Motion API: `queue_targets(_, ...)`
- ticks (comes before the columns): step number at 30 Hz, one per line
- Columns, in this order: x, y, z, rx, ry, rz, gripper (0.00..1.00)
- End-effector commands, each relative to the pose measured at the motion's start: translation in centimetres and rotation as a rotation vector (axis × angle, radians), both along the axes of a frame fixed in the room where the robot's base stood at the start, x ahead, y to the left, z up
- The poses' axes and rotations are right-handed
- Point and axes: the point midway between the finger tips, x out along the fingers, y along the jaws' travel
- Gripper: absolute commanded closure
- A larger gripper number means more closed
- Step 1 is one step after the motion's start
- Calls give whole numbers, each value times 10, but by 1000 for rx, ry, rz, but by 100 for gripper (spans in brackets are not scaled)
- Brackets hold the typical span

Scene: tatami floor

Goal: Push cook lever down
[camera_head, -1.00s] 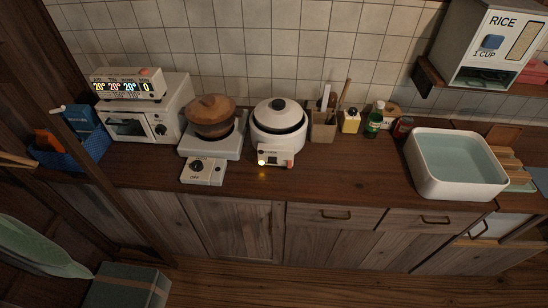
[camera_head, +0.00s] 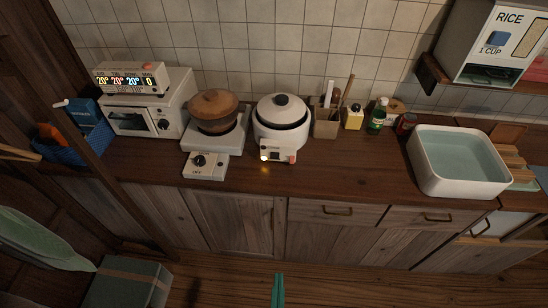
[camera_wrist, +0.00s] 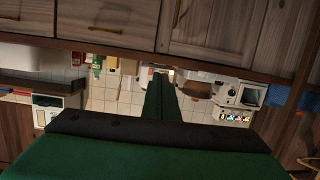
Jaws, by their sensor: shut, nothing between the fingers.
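The white rice cooker (camera_head: 281,127) stands on the wooden counter, lid on. Its front panel (camera_head: 276,154) carries a lit yellowish lamp at the left and a small reddish part at the right; the cook lever is too small to make out clearly. My gripper (camera_head: 278,291) shows as thin green fingers at the bottom edge of the head view, in front of the cabinets and well apart from the cooker. In the upside-down wrist view my gripper (camera_wrist: 160,78) is shut and empty, pointing toward the counter and hiding most of the cooker.
A stove with a brown pot (camera_head: 213,111) stands left of the cooker, an oven (camera_head: 147,115) farther left. A utensil box (camera_head: 326,122) and bottles stand right of it. A white basin (camera_head: 461,172) is at the right. The counter front before the cooker is clear.

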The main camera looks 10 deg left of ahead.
Motion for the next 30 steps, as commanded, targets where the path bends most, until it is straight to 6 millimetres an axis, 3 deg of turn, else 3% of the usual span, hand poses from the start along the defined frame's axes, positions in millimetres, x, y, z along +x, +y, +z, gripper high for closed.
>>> queue_targets(3,31,4,2,-2,-5,6,100)
queue_targets(14,116,16,19,-10,-2,10,100)
queue_targets(23,183,27,51,-8,-2,1,100)
queue_targets(30,231,38,87,-1,-2,-13,100)
